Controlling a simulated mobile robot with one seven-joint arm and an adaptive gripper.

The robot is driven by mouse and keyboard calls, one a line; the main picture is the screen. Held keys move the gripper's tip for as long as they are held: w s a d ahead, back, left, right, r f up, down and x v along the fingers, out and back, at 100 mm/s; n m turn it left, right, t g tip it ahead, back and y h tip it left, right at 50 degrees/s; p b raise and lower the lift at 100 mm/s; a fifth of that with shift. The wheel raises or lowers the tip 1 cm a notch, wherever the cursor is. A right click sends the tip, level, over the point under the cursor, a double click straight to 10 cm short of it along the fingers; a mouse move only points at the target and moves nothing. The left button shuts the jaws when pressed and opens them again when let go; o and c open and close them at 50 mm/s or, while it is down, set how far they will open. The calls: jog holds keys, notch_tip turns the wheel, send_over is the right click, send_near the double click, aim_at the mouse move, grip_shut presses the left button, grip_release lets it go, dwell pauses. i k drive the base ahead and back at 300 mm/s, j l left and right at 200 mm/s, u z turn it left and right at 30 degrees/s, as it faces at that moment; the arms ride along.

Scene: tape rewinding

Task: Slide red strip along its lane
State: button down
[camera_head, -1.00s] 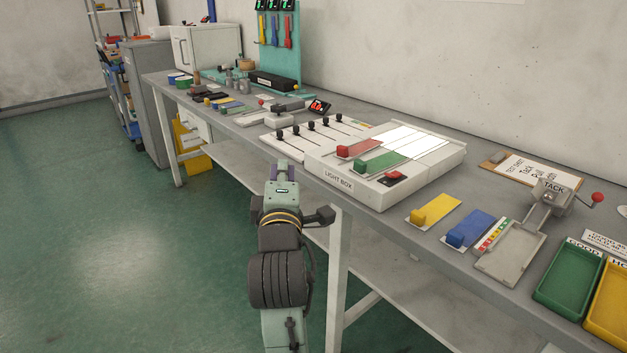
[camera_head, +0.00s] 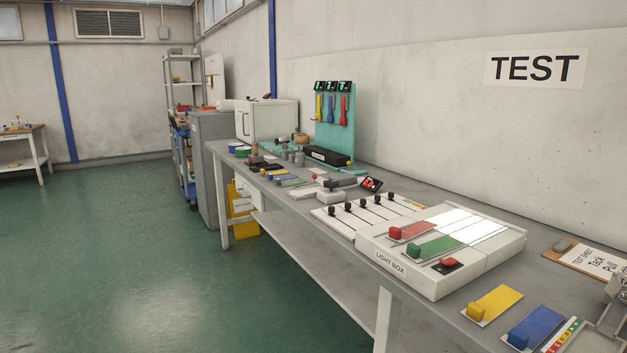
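The red strip (camera_head: 418,229) lies flat in a lane on top of the white light box (camera_head: 393,268). A red block (camera_head: 395,233) sits at its left end. The green strip (camera_head: 441,245) with its green block (camera_head: 414,251) lies in the lane in front of it. The lanes to the right of the strips are bright white (camera_head: 470,226). My gripper is outside the picture, so its fingers cannot be seen.
A red button (camera_head: 447,265) is at the box's front corner. A slider panel (camera_head: 362,212) stands left of the box. Yellow (camera_head: 498,301) and blue (camera_head: 540,325) strips lie to the right. The floor (camera_head: 150,270) in front of the bench is clear.

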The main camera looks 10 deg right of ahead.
aim_at(396, 234)
jog(key=i+z, duration=0.1)
jog(key=z, duration=0.3)
jog(key=j+z, duration=0.1)
jog(key=z, duration=0.3)
jog(key=i+j+z, duration=0.1)
jog(key=z, duration=0.25)
jog(key=j+z, duration=0.15)
jog(key=z, duration=0.25)
jog(key=i+j+z, duration=0.15)
jog(key=j+z, duration=0.2)
jog(key=j, duration=0.2)
jog(key=j+z, duration=0.3)
jog(key=j, duration=0.25)
jog(key=j+z, duration=0.15)
jog(key=j, duration=1.6)
jog(key=i, duration=0.05)
